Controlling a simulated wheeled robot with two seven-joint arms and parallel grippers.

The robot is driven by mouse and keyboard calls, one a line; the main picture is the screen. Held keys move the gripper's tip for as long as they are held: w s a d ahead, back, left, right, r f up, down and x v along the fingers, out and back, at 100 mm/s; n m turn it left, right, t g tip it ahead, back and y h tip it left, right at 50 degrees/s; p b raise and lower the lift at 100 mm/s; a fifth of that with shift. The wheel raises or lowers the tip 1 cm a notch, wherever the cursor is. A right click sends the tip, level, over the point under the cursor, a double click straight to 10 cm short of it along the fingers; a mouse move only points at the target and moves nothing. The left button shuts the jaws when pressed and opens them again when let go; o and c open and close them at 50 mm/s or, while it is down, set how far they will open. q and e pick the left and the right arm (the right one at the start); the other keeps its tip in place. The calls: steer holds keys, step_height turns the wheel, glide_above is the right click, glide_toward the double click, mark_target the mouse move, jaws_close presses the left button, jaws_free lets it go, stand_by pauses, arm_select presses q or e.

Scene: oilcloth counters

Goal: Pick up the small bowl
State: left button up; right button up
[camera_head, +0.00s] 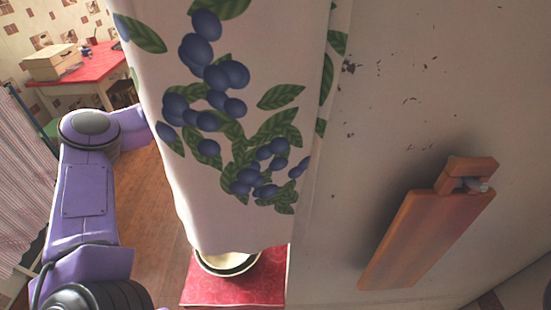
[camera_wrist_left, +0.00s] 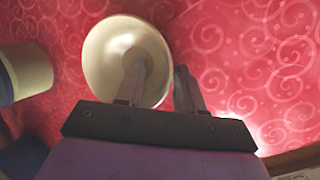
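The small bowl (camera_wrist_left: 100,55) is cream and round and sits on the red patterned counter (camera_wrist_left: 225,40) in the left wrist view. My left gripper (camera_wrist_left: 159,80) is open above it, with a visible gap between the fingers. The left finger overlaps the bowl's inside; the right finger lies just outside its right rim. Contact cannot be told. In the head view, a cream bowl shape with a dark edge (camera_head: 228,262) shows below the hanging cloth on the red counter (camera_head: 235,292). There my left gripper is hidden. My right gripper is not in view.
A white cloth with plums and leaves (camera_head: 230,100) hangs across the head view's middle. A cream and blue cylindrical object (camera_wrist_left: 28,72) is left of the bowl. A wooden piece (camera_head: 430,235) is on the pale surface at right. A red table (camera_head: 95,68) stands far left.

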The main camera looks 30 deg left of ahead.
arm_select(q)
steer(key=shift+s+r, duration=0.25)
steer(key=shift+s, duration=0.15)
steer(key=shift+s+r, duration=0.1)
steer(key=shift+s, duration=0.1)
steer(key=c, duration=0.5)
jaws_close()
steer(key=shift+w, duration=0.2)
